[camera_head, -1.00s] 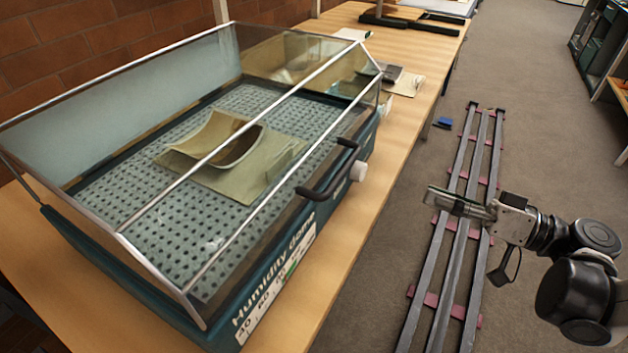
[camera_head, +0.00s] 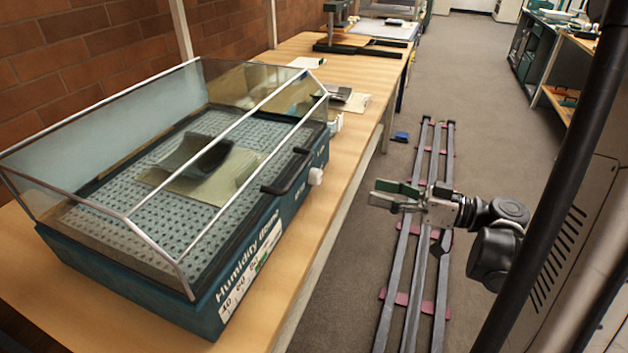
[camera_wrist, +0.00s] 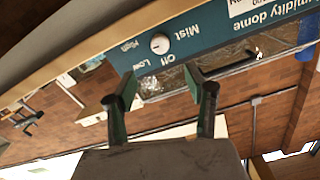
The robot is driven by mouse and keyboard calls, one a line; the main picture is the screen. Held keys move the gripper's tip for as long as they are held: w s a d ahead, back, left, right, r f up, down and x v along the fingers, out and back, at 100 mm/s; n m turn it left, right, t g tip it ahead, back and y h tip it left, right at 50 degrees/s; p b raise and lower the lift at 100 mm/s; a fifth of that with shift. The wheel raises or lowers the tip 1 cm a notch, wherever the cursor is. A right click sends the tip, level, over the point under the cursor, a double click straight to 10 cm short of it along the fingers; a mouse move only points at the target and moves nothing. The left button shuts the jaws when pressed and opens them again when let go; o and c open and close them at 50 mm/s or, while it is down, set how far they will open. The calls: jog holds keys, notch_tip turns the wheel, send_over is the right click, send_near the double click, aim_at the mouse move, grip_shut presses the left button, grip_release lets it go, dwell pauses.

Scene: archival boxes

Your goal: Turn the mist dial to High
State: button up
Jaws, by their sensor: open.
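The humidity dome (camera_head: 262,262) is a teal base with a clear framed cover, standing on the wooden table. Its mist dial (camera_head: 316,176) is a small white knob on the front face, right of the black handle (camera_head: 287,173). In the wrist view the dial (camera_wrist: 159,43) shows upside down among the labels Off, Low and what looks like High, beside the word Mist. Its pointer is too small to read surely. My gripper (camera_head: 376,194) is open and empty, out in front of the table, apart from the dial. In the wrist view its fingertips (camera_wrist: 163,92) spread below the dial.
A curved sheet on a flat one (camera_head: 205,170) lies inside the closed cover. Floor rails (camera_head: 408,265) run beside the table (camera_head: 285,310). A small blue item (camera_head: 401,136) lies on the floor. The space between gripper and dome front looks clear.

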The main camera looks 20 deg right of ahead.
aim_at(320, 178)
jog(key=b+x, duration=0.2)
jog(key=x, duration=1)
jog(key=shift+w+a+f, duration=0.1)
jog(key=shift+w+a, duration=0.1)
jog(key=shift+a, duration=0.15)
jog(key=c, duration=1.1)
jog(key=m+b, duration=0.1)
jog(key=m, duration=0.3)
jog(key=shift+m, duration=0.4)
jog(key=shift+c, duration=0.2)
jog(key=o, duration=1.1)
jog(key=shift+o, duration=0.2)
jog(key=shift+d, duration=0.1)
